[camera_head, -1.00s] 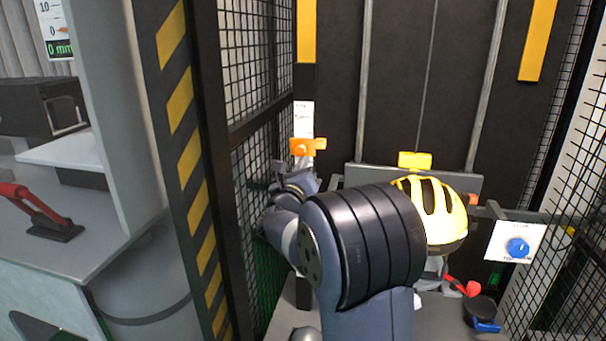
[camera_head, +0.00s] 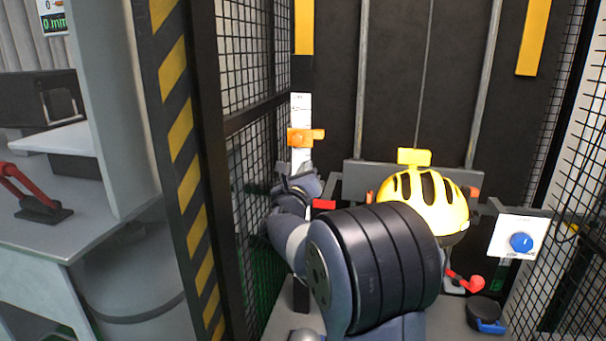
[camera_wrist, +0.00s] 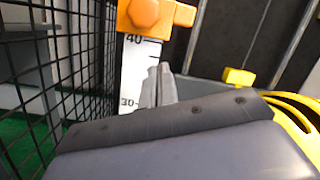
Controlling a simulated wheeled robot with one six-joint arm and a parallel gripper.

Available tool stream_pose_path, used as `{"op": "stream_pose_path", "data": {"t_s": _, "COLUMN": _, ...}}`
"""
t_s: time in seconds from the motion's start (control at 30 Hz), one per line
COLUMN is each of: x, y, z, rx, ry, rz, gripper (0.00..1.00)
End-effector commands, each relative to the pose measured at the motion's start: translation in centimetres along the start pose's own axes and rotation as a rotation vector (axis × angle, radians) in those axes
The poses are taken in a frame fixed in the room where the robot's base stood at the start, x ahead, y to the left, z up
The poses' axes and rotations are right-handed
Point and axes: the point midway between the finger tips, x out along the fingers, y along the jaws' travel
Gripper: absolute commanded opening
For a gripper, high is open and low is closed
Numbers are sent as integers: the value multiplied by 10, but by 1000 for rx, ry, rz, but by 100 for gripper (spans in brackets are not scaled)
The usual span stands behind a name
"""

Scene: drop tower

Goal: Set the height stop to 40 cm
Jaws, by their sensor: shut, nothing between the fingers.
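The orange height stop (camera_head: 305,136) sits on a white scale strip (camera_head: 300,108) on a dark post at the left of the drop tower. In the wrist view the stop (camera_wrist: 146,14) covers the scale (camera_wrist: 133,75) just above the 40 mark, with the 30 mark lower down. My gripper (camera_wrist: 160,72) is shut and empty. Its fingertips are below the stop, in front of the scale between 30 and 40, apart from the stop. In the head view my gripper (camera_head: 296,172) is just below the stop, partly hidden by my arm.
A yellow helmet (camera_head: 424,202) with a yellow block (camera_head: 414,157) above it stands right of my arm. A blue knob (camera_head: 521,243) on a white panel is at the right. Black mesh (camera_head: 247,60) and a striped post (camera_head: 180,130) stand close on the left.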

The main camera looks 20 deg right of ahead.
Motion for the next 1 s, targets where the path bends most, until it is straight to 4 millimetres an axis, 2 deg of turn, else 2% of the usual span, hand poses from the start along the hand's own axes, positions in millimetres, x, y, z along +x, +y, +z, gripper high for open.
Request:
{"op": "stream_pose_path", "data": {"t_s": 0.03, "x": -2, "y": 4, "z": -10, "rx": 1, "ry": -1, "rz": -1, "gripper": 0}}
{"op": "stream_pose_path", "data": {"t_s": 0.1, "x": -19, "y": 3, "z": -4, "rx": 2, "ry": -3, "rz": 4, "gripper": 0}}
{"op": "stream_pose_path", "data": {"t_s": 0.3, "x": -64, "y": 3, "z": -3, "rx": 2, "ry": -2, "rz": 4, "gripper": 0}}
{"op": "stream_pose_path", "data": {"t_s": 0.5, "x": -92, "y": 2, "z": -3, "rx": 1, "ry": -1, "rz": 2, "gripper": 0}}
{"op": "stream_pose_path", "data": {"t_s": 0.67, "x": -100, "y": 1, "z": -2, "rx": -18, "ry": -2, "rz": 2, "gripper": 0}}
{"op": "stream_pose_path", "data": {"t_s": 0.77, "x": -99, "y": -1, "z": 2, "rx": -88, "ry": -8, "rz": 5, "gripper": 0}}
{"op": "stream_pose_path", "data": {"t_s": 1.0, "x": -93, "y": -6, "z": 18, "rx": -461, "ry": -45, "rz": 15, "gripper": 0}}
